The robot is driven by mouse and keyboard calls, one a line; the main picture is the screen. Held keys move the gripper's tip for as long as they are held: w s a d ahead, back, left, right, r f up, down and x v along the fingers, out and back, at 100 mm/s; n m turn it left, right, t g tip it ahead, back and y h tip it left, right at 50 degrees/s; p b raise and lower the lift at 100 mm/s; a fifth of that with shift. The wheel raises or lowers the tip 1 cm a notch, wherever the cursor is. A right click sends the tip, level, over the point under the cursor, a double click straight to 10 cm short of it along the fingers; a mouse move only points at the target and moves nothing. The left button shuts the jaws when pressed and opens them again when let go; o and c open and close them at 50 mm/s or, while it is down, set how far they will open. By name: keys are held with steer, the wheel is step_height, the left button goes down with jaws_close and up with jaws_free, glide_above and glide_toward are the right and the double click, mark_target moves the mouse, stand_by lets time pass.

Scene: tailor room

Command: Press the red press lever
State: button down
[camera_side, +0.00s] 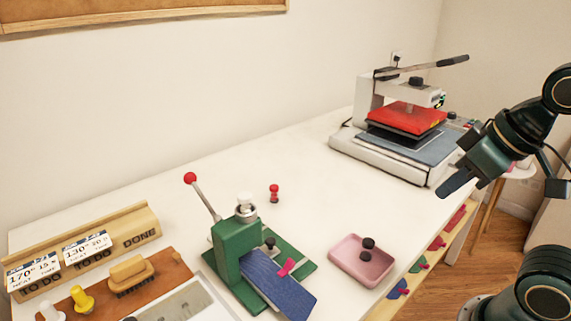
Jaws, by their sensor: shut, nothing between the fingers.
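A green press (235,245) stands on the white table at the front middle, and its lever has a red ball knob (190,178) on a thin rod tilted up to the left. A blue cloth piece (278,282) with a pink tab lies at its base. A white heat press (385,155) with a red upper plate (408,117) stands at the back right. Its long lever with a dark grip (452,61) is raised and points right. My gripper (447,188) is shut and empty, in front of the heat press's right corner, apart from both presses.
A small red peg (274,193) stands behind the green press. A wooden sign rack (85,250) and a brown board with brush (130,274) are at left.

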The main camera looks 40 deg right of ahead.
mark_target(192, 175)
steer(key=w+a+r+m+t, duration=0.1)
steer(key=w+a+r+m, duration=0.1)
steer(key=w+a+m, duration=0.45)
steer(key=w+a+r+m+t, duration=0.1)
steer(key=w+r+m, duration=0.2)
steer(key=w, duration=0.7)
steer(key=w+a+f+m+t+y, duration=0.1)
steer(key=w+a+m+t+y, duration=0.1)
steer(key=w+a+m, duration=0.5)
steer(key=w+a, duration=0.5)
steer(key=a, duration=0.2)
steer(key=shift+f+m, duration=0.25)
steer(key=shift+m, duration=0.1)
steer(key=shift+w+f, duration=0.1)
steer(key=shift+x, duration=6.85)
steer(key=shift+w+d, duration=0.1)
steer(key=shift+w, duration=0.1)
